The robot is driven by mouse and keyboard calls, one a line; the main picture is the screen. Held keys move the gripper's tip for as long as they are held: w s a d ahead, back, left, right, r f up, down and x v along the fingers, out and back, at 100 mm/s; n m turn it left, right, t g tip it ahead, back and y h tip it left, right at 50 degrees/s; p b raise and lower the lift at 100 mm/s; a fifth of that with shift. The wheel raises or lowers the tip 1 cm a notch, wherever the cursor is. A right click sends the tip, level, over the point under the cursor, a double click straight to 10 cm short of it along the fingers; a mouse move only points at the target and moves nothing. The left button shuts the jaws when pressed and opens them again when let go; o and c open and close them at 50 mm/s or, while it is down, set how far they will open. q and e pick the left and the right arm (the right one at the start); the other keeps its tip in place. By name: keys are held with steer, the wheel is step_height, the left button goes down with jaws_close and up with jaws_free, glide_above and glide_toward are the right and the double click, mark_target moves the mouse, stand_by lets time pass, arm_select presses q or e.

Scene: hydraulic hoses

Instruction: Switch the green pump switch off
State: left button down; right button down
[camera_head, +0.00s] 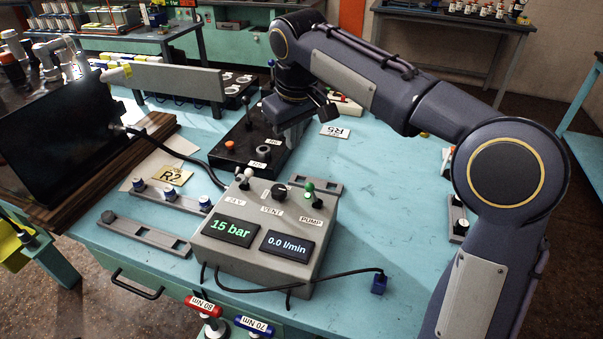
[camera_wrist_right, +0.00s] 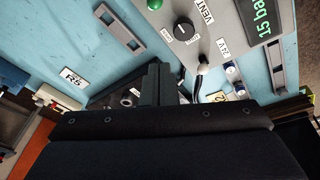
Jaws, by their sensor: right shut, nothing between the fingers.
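The green pump switch (camera_head: 308,187) stands on the top right of the grey control box (camera_head: 215,259), by the PUMP label. Its green tip also shows at the top edge of the right wrist view (camera_wrist_right: 154,4). I cannot tell its on or off position. My right gripper (camera_head: 293,138) is shut and empty, behind the box and above the black block, apart from the switch. Its closed fingers (camera_wrist_right: 157,85) show in the right wrist view, pointing toward the box. The left gripper is not in view.
On the box, a black VENT knob (camera_head: 279,191) and a white-tipped 24V switch (camera_head: 247,174) stand left of the green one. Displays read 15 bar and 0.0 l/min. A black block (camera_head: 225,155) with fittings lies behind. The table right of the box is mostly clear.

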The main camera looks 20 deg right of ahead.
mark_target(312, 193)
steer(key=shift+f, duration=0.1)
steer(key=x, duration=1)
steer(key=shift+f, duration=0.2)
steer(key=s, duration=0.1)
steer(key=s+d+r, duration=0.1)
steer(key=s, duration=0.1)
steer(key=shift+s+d, duration=0.15)
steer(key=shift+d, duration=0.05)
steer(key=shift+s+d, duration=0.1)
steer(key=shift+s, duration=0.05)
steer(key=shift+s+d+y+b, duration=0.2)
steer(key=shift+y+b, duration=0.1)
steer(key=shift+b, duration=0.3)
steer(key=shift+d+r+t+y+b, duration=0.15)
steer(key=shift+t+y+b, duration=0.15)
steer(key=shift+t+b, duration=0.15)
